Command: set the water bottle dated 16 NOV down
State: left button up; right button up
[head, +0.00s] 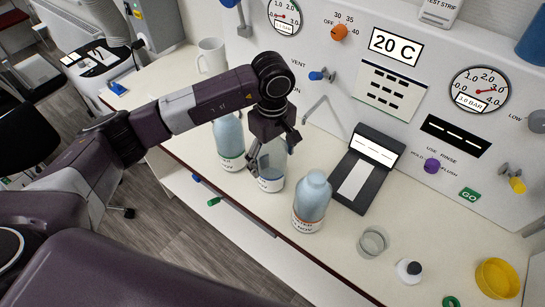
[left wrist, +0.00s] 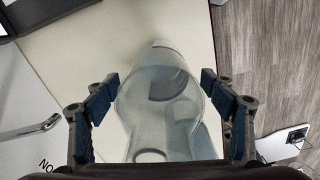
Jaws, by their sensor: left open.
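Three bluish clear water bottles stand in a row near the counter's front edge. The left bottle (head: 229,145) has a white label low down. The middle bottle (head: 272,172) appears upright on the counter, its top hidden by my left gripper (head: 273,150). The right bottle (head: 312,198) has a label that seems to end in NOV; I cannot read which bottle says 16 NOV. My left gripper is open, with its fingers on either side of the middle bottle. In the left wrist view, that bottle (left wrist: 160,95) fills the space between the fingertips. My right gripper is not in view.
A black device (head: 367,168) lies behind the right bottle. A clear cup (head: 373,241), a small white bottle (head: 408,270) and a yellow bowl (head: 497,279) stand at right. A white mug (head: 212,56) is at the back left. A control panel rises behind the counter (head: 335,262).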

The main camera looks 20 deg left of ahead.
pick_arm(q)
jog(key=shift+r, duration=0.2)
notch_tip(320, 180, up, 10)
jog(key=b, duration=0.4)
jog(key=shift+r, duration=0.25)
jog(key=shift+r+b, duration=0.4)
jog(key=shift+r, duration=0.3)
